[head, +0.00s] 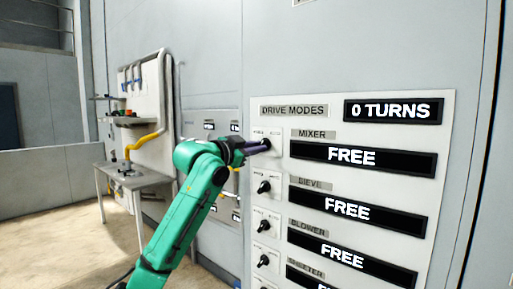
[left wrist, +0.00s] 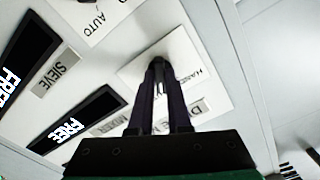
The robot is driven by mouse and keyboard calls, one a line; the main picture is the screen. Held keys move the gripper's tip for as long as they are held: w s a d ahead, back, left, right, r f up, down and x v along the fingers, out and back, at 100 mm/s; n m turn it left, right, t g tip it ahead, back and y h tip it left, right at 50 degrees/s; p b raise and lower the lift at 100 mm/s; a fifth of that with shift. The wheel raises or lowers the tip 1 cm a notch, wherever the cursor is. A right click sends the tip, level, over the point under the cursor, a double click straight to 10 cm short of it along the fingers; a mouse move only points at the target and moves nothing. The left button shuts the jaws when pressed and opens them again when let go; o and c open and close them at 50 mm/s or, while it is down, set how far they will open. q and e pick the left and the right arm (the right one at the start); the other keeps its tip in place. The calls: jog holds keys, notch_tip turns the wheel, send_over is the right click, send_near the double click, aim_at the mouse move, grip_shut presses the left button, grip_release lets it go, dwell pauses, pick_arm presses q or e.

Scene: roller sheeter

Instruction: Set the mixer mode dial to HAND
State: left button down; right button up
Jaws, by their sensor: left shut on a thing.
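The mixer mode dial sits on a small white plate (head: 276,133) left of the MIXER label (head: 316,134); the plate also shows in the left wrist view (left wrist: 205,95). My left gripper (head: 264,146) reaches in from the left and is shut on the dial's knob; its fingertips (left wrist: 159,66) meet at the plate in the left wrist view. The fingers hide most of the knob, so I cannot tell its pointing direction. The mixer display (head: 310,154) reads FREE. My right gripper is not in view.
Below are the sieve dial (head: 264,187), the blower dial (head: 264,226) and another dial (head: 264,261), close under my left gripper. A display (head: 394,111) reads 0 TURNS. A workbench (head: 130,178) stands at the left, with open floor before it.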

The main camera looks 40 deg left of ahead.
pick_arm(q)
jog(key=shift+n, duration=0.5)
jog(key=n+p, duration=0.1)
jog(key=n, duration=1)
jog(key=shift+d, duration=0.1)
dwell(0.5)
jog(key=c, duration=0.9)
grip_release()
jog(key=shift+o, duration=0.2)
